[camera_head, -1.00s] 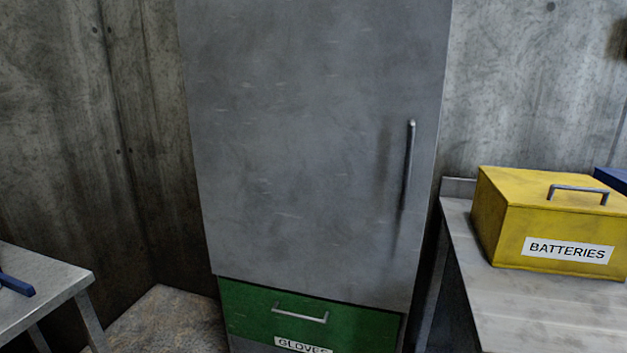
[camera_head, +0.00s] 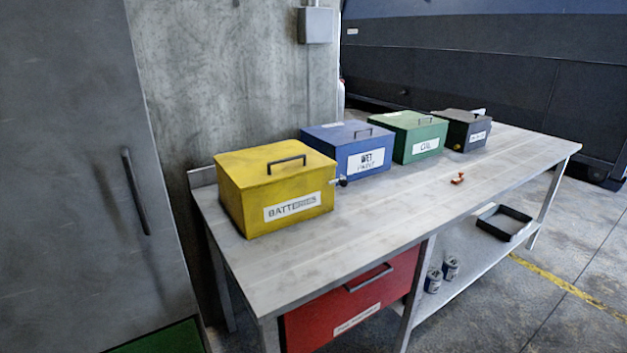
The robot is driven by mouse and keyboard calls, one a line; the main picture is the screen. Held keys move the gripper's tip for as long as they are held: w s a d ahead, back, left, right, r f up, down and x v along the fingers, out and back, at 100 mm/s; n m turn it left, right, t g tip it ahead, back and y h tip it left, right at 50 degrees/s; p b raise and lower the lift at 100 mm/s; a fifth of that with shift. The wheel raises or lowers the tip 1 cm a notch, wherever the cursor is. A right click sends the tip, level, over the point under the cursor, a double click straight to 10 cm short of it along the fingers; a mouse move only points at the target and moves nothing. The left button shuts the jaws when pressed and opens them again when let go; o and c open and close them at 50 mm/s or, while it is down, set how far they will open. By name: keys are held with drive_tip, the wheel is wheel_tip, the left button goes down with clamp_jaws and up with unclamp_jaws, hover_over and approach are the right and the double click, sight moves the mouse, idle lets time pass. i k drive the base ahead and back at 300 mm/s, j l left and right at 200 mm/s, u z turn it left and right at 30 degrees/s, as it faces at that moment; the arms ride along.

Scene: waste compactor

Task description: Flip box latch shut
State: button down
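Several lidded boxes stand in a row on a metal workbench (camera_head: 290,272). The nearest is a yellow box (camera_head: 235,208) labelled BATTERIES, with a handle on its shut lid. A small metal fitting with a dark knob (camera_head: 341,181) sticks out at its right side; it may be a latch, but its position is unclear. Behind it are a blue box (camera_head: 339,172) whose label seems to read WET, a green box (camera_head: 402,149) labelled OIL, and a dark box (camera_head: 455,139) with a small yellowish fitting low on its left. My gripper is not in view.
A small orange object (camera_head: 458,178) lies on the bench. A red drawer (camera_head: 312,328) sits beneath it; cans (camera_head: 450,267) and a black tray (camera_head: 489,218) are on the lower shelf. A tall grey cabinet (camera_head: 75,170) stands left. Floor at right is open.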

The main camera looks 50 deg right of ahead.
sight(344, 182)
drive_tip(key=l, duration=0.5)
drive_tip(key=i+l, duration=0.15)
drive_tip(key=l, duration=0.85)
drive_tip(key=i, duration=0.05)
